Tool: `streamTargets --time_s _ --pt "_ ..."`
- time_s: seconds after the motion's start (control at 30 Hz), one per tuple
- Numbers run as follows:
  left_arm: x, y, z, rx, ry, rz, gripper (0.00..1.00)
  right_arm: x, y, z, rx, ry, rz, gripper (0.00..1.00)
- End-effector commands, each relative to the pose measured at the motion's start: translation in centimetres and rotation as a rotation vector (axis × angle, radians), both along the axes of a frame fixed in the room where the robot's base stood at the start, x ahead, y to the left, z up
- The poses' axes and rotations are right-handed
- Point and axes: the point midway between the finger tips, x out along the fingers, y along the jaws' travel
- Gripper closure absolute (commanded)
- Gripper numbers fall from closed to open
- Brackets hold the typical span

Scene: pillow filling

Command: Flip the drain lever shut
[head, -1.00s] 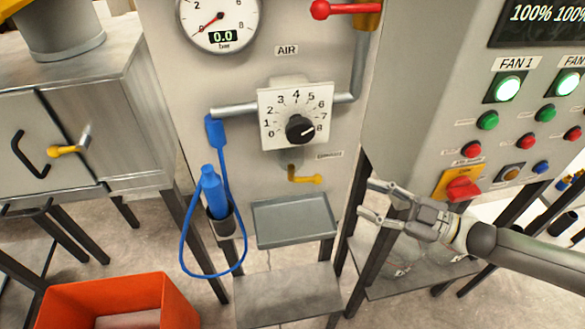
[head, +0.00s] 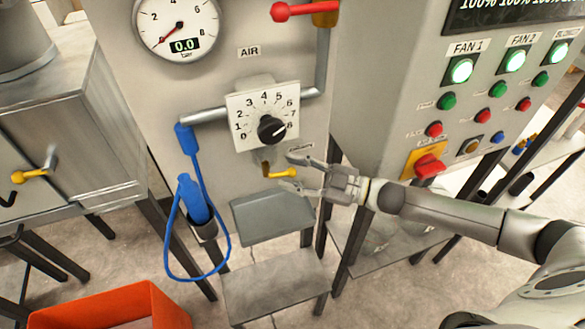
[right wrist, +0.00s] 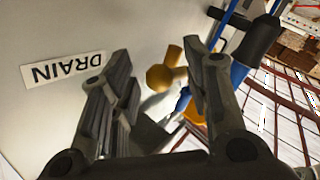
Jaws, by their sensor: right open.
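The drain lever (head: 276,174) is a small yellow handle on a brass valve at the lower panel. In the head view it points right, roughly level, below the black air dial. My right gripper (head: 291,170) is open and empty at the lever's right end, one finger above its line and one below. In the right wrist view the yellow lever (right wrist: 160,78) shows between the two open fingers (right wrist: 157,50); contact cannot be told. The DRAIN label (right wrist: 62,68) reads upside down there and is partly covered in the head view. My left gripper is out of view.
A grey tray (head: 270,215) juts out below the lever. A blue hose (head: 174,245) and blue nozzle (head: 193,200) hang to its left. A red-orange switch (head: 429,166) and several buttons sit on the right cabinet. An orange bin (head: 150,300) stands at lower left.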

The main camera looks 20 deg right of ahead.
Motion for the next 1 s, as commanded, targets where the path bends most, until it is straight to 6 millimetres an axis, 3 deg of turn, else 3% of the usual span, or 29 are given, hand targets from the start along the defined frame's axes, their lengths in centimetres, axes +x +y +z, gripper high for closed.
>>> streamTargets --time_s 0.37,0.67,0.83,1.0 --pt "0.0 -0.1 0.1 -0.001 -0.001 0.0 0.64 0.3 0.4 0.0 -0.001 -0.001 0.0 0.56" --pt "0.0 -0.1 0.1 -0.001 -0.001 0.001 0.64 0.4 0.3 0.1 0.0 -0.002 -0.002 0.94" --pt "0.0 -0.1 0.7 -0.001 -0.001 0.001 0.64 0.5 0.3 0.6 -0.012 -0.005 -0.003 0.94" --pt "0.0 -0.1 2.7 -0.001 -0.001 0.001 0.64 0.7 0.2 1.5 -0.08 -0.008 -0.005 0.94"
